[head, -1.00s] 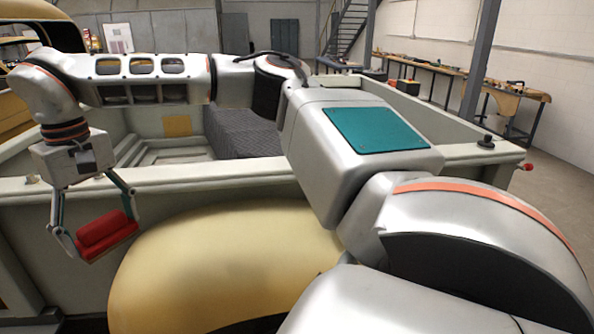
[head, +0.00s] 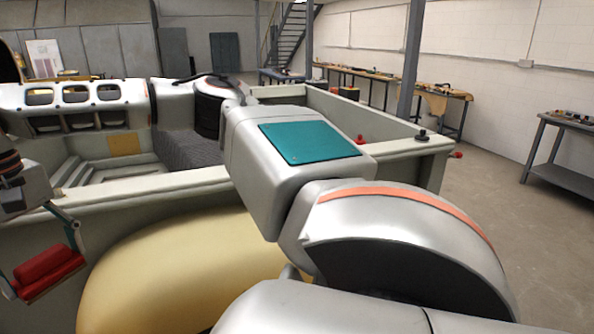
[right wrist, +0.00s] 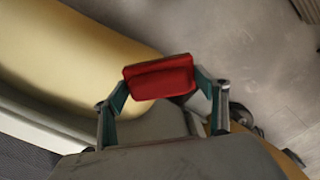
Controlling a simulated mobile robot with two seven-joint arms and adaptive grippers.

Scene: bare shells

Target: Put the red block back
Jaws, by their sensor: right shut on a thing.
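The red block (head: 47,266) is held at the left edge of the head view, in front of the pale truck-bed side and left of the yellow fender. My right gripper (head: 43,273) is shut on it, one finger at each end, and holds it in the air. In the right wrist view the red block (right wrist: 158,76) spans between the two fingers of my right gripper (right wrist: 160,85). Part of the gripper's body is cut off by the left edge of the head view. My left gripper is not in view.
A pale truck bed (head: 185,181) with low walls lies under and behind my right arm. A rounded yellow fender (head: 165,265) bulges in front. A dark knob (head: 422,135) sits on the bed's right corner.

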